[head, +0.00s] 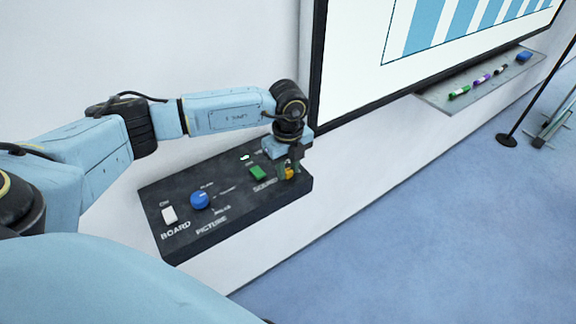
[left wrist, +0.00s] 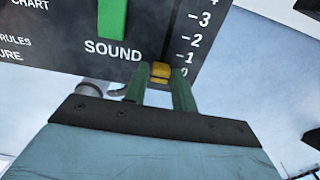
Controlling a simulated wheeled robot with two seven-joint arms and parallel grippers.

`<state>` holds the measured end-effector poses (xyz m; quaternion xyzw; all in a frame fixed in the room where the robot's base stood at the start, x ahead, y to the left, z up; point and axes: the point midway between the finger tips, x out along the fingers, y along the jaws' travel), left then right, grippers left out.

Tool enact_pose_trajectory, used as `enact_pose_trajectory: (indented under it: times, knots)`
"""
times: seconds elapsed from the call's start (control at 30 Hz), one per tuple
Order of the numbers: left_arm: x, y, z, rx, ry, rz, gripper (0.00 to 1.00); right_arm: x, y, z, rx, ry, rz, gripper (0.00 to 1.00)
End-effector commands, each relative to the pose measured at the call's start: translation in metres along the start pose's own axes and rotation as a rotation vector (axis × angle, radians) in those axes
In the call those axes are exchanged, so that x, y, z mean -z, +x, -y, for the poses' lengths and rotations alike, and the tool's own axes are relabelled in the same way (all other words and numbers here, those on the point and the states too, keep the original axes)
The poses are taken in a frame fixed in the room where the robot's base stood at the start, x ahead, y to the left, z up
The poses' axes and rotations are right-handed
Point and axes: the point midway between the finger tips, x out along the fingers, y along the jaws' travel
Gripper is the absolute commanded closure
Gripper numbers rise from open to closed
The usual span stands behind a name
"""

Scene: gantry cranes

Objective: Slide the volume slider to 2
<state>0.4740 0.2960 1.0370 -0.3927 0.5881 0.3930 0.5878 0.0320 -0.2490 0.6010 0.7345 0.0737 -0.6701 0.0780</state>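The control panel (head: 235,215) is a dark box on the wall. Its volume slider has a yellow knob (head: 290,173) at the panel's right end, beside the SOUND label. In the left wrist view the yellow knob (left wrist: 160,72) sits at the low end of its dark slot, near the 0 and 1 marks; the 2 mark (left wrist: 194,40) is further along the scale. My left gripper (head: 290,170) is at the knob. Its two green fingers (left wrist: 160,82) stand on either side of the knob, with narrow gaps showing. My right gripper is not in view.
A green switch (head: 258,173) is left of the slider. A blue knob (head: 200,200) and a white switch (head: 169,214) are further left. A framed board (head: 350,60) hangs above right, with a tray (head: 440,100) of markers. Open blue floor lies right.

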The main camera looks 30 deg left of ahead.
Motion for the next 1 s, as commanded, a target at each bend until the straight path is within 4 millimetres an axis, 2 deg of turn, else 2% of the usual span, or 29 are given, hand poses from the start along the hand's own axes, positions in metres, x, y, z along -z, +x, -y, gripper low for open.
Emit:
enact_pose_trajectory:
  times: [0.03, 0.2, 0.43, 0.7, 1.0]
  knots:
    - [0.0, 0.0, 0.0, 0.0, 0.0, 0.0, 0.8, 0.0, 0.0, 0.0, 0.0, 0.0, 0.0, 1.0]
    - [0.0, 0.0, 0.0, 0.0, 0.0, 0.0, 1.0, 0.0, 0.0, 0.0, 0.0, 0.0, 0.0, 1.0]
    - [-0.003, 0.0, 0.0, 0.0, -0.002, 0.0, 1.0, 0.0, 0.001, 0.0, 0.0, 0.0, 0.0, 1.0]
    - [-0.042, 0.001, 0.001, 0.001, -0.004, 0.002, 1.0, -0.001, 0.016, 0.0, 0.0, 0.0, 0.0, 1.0]
    - [-0.044, -0.001, 0.0, 0.001, 0.0, 0.0, 1.0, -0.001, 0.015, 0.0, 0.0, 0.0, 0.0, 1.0]
